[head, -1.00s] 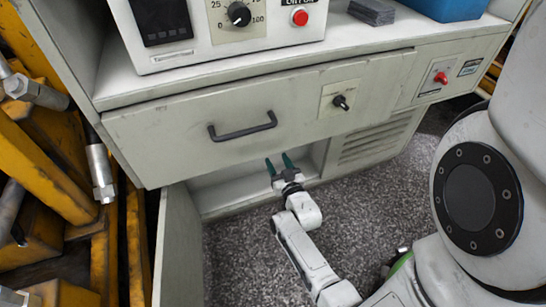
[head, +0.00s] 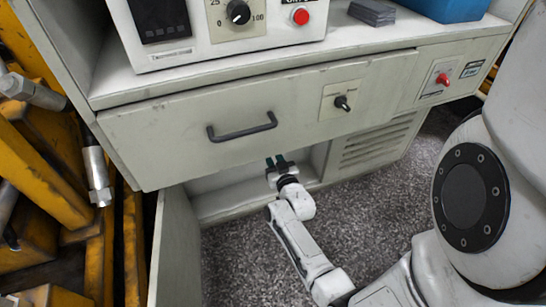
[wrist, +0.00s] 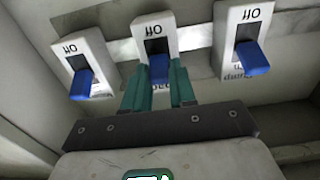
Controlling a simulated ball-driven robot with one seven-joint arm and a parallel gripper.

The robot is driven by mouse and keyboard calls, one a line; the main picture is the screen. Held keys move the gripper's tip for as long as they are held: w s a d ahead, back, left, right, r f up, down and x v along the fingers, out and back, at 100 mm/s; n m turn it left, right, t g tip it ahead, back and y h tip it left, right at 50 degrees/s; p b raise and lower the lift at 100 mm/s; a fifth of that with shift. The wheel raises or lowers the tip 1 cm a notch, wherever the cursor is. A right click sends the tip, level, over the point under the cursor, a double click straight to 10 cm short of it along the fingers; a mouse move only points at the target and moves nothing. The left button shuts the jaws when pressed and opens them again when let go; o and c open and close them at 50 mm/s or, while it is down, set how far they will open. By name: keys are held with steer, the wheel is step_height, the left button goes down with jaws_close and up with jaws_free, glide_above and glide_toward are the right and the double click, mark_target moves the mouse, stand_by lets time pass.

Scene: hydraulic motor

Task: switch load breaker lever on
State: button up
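In the wrist view, three switches with blue levers sit in a row, each marked OFF, upside down in this view. They are the left lever (wrist: 81,84), the middle lever (wrist: 159,68) and the right lever (wrist: 253,57). All three point down in the picture. My gripper (wrist: 159,82) has its green fingers on both sides of the middle lever, close against it. The middle switch's name label is mostly hidden behind the fingers, so I cannot read it. In the head view my gripper (head: 276,162) reaches into the compartment under the drawer, and its fingertips are hidden. No levers show there.
The drawer front (head: 180,140) with its handle (head: 242,128) overhangs the compartment. An open door panel (head: 175,245) stands on the left, near yellow machinery (head: 40,165). A vent grille (head: 375,143) is to the right. The speckled floor (head: 240,260) is clear.

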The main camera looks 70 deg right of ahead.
jaws_close()
steer(key=r+y+p, duration=0.1)
steer(key=p, duration=0.4)
steer(key=shift+d+r+g, duration=0.1)
steer(key=shift+g, duration=0.3)
steer(key=y+p, duration=0.1)
steer(key=p, duration=0.4)
steer(key=shift+w+r+g+p, duration=0.15)
steer(key=shift+r+g+p, duration=0.05)
steer(key=shift+g+p, duration=0.1)
steer(key=shift+f+p, duration=0.15)
steer(key=shift+p, duration=1)
steer(key=o, duration=0.6)
jaws_free()
